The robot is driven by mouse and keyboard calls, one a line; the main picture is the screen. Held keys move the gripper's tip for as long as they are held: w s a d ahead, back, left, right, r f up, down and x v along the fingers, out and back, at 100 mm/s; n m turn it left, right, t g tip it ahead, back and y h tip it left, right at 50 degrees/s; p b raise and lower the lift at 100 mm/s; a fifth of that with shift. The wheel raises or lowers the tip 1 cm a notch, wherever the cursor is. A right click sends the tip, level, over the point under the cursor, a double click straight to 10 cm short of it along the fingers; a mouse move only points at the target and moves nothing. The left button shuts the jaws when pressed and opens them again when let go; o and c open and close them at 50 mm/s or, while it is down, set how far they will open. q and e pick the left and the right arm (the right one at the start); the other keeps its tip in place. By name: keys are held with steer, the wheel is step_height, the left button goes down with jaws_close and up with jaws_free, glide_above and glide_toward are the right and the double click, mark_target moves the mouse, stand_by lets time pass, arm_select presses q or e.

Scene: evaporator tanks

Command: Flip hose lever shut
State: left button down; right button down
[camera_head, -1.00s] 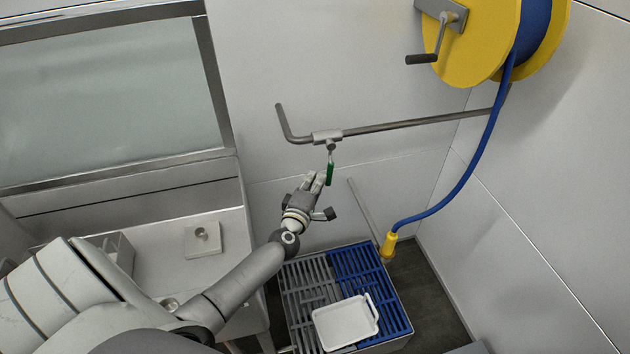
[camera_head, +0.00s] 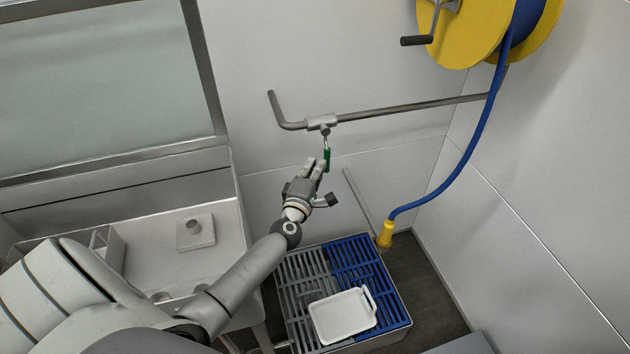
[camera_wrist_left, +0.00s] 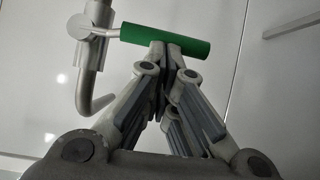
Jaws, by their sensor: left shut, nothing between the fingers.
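The hose lever has a green handle (camera_head: 327,158) hanging down from a metal valve (camera_head: 322,123) on the wall pipe. My left gripper (camera_head: 319,169) is shut with nothing between its fingers, right at the green handle. In the left wrist view the green handle (camera_wrist_left: 185,44) lies across just beyond the shut fingertips (camera_wrist_left: 166,50), close to or touching them; I cannot tell which. The valve (camera_wrist_left: 86,30) shows at the left there. The blue hose (camera_head: 462,170) runs from the yellow reel down to a yellow nozzle (camera_head: 385,234). My right gripper is not in view.
The grey pipe (camera_head: 410,109) runs along the wall to the right. A yellow reel (camera_head: 455,35) hangs at top right. Below are a grey and blue grated crate (camera_head: 392,290) with a white tray (camera_head: 368,328) on it. A steel counter (camera_head: 160,255) stands at left.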

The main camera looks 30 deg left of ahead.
arm_select(q)
steer(key=s+m+p, duration=0.1)
steer(key=s+p, duration=0.2)
steer(key=s, duration=1.1)
steer(key=s+d+r+m+g+h, duration=0.1)
steer(key=d+r+m+g+h, duration=0.1)
steer(key=d+m+h, duration=0.95)
steer(key=s+d+f+m+g, duration=0.5)
steer(key=s+d+m, duration=0.1)
steer(key=d, duration=0.4)
steer(key=shift+s+d+y, duration=0.2)
steer(key=shift+y, duration=0.15)
steer(key=shift+f, duration=0.1)
